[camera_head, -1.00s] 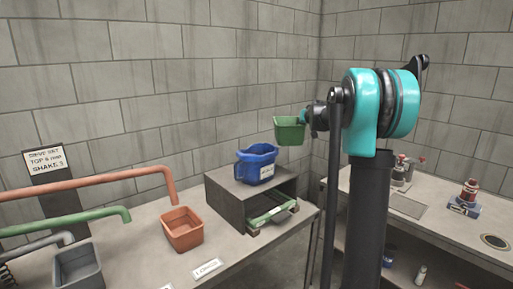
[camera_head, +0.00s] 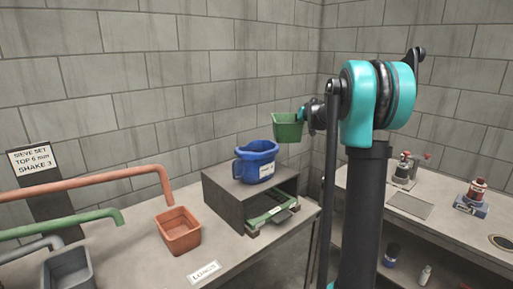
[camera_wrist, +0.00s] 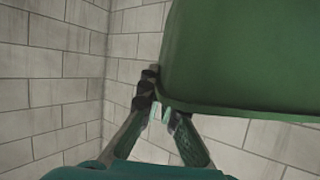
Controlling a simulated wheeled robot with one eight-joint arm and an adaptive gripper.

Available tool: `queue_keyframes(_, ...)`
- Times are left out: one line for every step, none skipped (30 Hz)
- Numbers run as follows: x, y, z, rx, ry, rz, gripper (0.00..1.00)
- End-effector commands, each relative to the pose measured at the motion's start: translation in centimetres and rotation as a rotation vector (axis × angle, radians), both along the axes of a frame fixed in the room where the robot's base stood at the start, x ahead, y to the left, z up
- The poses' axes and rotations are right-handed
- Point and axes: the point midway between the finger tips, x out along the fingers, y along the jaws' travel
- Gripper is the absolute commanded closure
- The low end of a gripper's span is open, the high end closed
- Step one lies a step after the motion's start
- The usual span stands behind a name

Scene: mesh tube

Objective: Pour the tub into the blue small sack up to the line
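The green tub (camera_head: 287,130) is up in the air, slightly right of and above the blue small sack. It looks close to upright in the head view, and its contents cannot be seen. My gripper (camera_wrist: 160,106) is shut on the wall of the green tub (camera_wrist: 245,60) in the wrist view. The blue small sack (camera_head: 254,165) stands open-topped on a grey box-like stand, with a white label on its front. The inside of the sack and any line are too small to tell.
The grey stand (camera_head: 225,200) on the table holds a green tray (camera_head: 268,215) inside. An orange bin (camera_head: 178,232) and a grey bin (camera_head: 68,272) sit under the orange (camera_head: 90,185) and grey pipe ends. A side bench (camera_head: 440,225) with bottles is at the right.

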Motion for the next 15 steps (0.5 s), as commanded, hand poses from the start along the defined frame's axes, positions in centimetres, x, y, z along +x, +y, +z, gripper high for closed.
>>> queue_keyframes(0.0,0.0,-0.3,0.001,-0.001,0.0,1.0)
queue_keyframes(0.0,0.0,-0.8,0.001,-0.001,0.0,1.0)
queue_keyframes(0.1,0.0,-1.3,0.001,-0.001,0.0,1.0)
queue_keyframes(0.1,0.0,-1.6,0.001,-0.001,0.0,1.0)
queue_keyframes(0.1,0.0,-1.9,0.001,-0.001,0.0,1.0)
queue_keyframes(0.1,0.0,-2.2,0.001,-0.001,0.0,1.0)
queue_keyframes(0.0,0.0,-2.5,0.001,-0.001,0.0,1.0)
queue_keyframes(0.1,0.0,-2.8,0.001,-0.001,0.0,1.0)
queue_keyframes(0.1,0.0,-3.4,0.001,-0.001,0.0,1.0)
queue_keyframes(0.0,0.0,-3.7,0.001,-0.001,0.0,1.0)
queue_keyframes(0.0,0.0,-4.0,0.001,-0.001,0.0,1.0)
queue_keyframes(0.0,0.0,-4.3,0.001,-0.001,0.0,1.0)
queue_keyframes(0.0,0.0,-4.4,0.001,-0.001,0.0,1.0)
queue_keyframes(0.0,0.0,-4.6,0.001,-0.001,0.0,1.0)
queue_keyframes(0.0,0.0,-4.7,0.001,-0.001,0.0,1.0)
